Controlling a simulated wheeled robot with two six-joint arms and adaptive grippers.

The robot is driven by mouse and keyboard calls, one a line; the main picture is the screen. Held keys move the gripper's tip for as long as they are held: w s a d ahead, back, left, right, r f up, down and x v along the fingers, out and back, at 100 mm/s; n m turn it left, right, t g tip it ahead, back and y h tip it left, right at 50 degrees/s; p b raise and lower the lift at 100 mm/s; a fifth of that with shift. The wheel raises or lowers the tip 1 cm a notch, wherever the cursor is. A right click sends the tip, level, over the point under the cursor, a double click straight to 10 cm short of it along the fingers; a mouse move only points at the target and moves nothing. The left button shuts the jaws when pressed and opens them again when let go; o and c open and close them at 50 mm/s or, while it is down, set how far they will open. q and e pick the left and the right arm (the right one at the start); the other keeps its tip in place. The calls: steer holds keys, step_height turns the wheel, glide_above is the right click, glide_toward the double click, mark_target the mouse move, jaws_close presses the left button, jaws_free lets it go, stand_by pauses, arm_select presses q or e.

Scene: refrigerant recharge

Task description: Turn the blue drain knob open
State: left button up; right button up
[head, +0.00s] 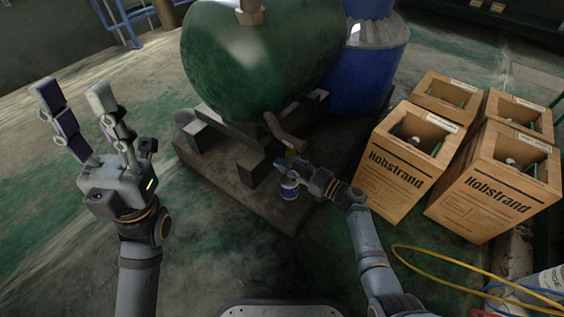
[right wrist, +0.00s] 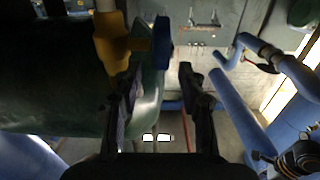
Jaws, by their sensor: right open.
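The blue drain knob (right wrist: 162,43) shows at the top middle of the right wrist view, joined to a yellow valve body (right wrist: 113,42) on its left. My right gripper (right wrist: 160,72) is open and empty. Its fingertips point toward the knob, which appears between and beyond them; I cannot tell whether they touch it. In the head view my right gripper is low beside the green tank (head: 255,62), near its drain pipe (head: 284,132), and largely hides the knob. My left gripper (head: 72,90) is raised at the left, fingers apart, empty and away from the tank.
A blue drum (head: 368,65) stands behind. Several Hobstrand boxes (head: 405,170) are at the right. Yellow hose (head: 440,275) lies lower right. The left floor is clear.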

mark_target(285, 162)
steer(key=shift+x, duration=1.9)
steer(key=shift+c, duration=0.5)
jaws_close()
